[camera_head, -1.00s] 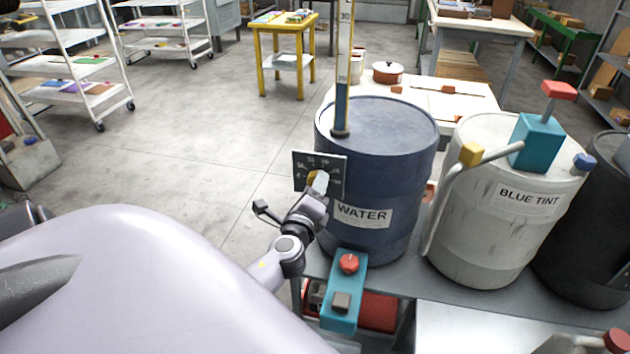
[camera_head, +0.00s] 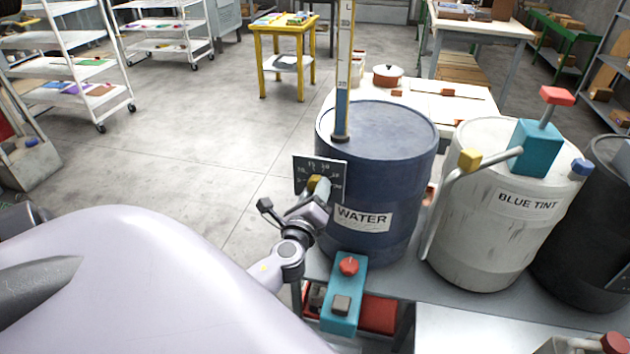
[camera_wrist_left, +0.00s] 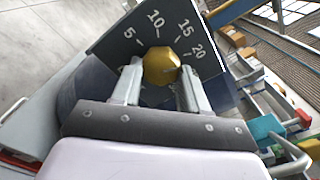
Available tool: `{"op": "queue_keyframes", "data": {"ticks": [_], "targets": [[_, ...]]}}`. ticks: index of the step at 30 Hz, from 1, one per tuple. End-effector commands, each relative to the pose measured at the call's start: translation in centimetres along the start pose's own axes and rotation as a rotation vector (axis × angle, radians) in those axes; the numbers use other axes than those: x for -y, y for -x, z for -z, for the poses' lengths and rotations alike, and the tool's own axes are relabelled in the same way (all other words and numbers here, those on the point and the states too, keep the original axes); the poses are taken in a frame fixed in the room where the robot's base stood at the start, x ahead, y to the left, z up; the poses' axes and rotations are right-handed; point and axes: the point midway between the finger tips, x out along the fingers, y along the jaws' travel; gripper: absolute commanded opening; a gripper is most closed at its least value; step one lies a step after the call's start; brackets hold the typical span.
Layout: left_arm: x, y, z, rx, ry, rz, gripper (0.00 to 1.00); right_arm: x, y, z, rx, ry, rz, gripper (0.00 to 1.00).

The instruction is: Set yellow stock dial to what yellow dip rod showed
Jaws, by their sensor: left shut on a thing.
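The stock dial is a dark plate (camera_head: 301,166) with white numbers, at the left side of the blue WATER drum (camera_head: 400,165). In the left wrist view its plate (camera_wrist_left: 115,53) reads 5, 10, 15 and 20 around a yellow faceted knob (camera_wrist_left: 161,65). My left gripper (camera_head: 317,190) is shut on this knob, one finger on each side. Where the knob points is not clear. A dip rod (camera_head: 345,50) with a pale scale and yellow edge stands upright on the drum top, its lower part blue. Its figures are too small to read surely. My right gripper is out of view.
A teal box with a red knob (camera_head: 348,266) sits in front of the drum, close to my left wrist. A white BLUE TINT drum (camera_head: 485,230) with a pipe and teal pump stands to the right. Open floor (camera_head: 215,140) lies to the left.

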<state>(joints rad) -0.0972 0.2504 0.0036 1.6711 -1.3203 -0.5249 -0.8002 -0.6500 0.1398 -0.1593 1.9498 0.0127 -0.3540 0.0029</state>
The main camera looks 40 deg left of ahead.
Motion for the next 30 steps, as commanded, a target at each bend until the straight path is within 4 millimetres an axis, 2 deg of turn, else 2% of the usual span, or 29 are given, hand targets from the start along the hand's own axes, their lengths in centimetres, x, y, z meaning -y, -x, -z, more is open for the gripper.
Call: {"op": "queue_keyframes", "data": {"ticks": [1,3,14,17,24,30], "targets": [[-0.1,0.0,0.1,-0.002,0.000,-0.001,0.47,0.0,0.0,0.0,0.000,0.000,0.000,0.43],[-0.1,0.0,0.1,-0.002,0.000,-0.001,0.69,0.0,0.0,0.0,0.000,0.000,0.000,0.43],[-0.1,0.3,0.1,-0.001,0.002,-0.001,0.69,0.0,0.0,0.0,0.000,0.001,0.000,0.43],[-0.1,1.3,0.1,-0.002,0.002,-0.002,0.69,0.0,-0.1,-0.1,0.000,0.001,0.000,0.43],[-0.1,4.8,0.1,-0.003,0.001,-0.002,0.69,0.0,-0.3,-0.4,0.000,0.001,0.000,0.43],[-0.1,6.8,0.1,-0.003,0.001,-0.001,0.69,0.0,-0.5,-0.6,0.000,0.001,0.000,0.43]]}}
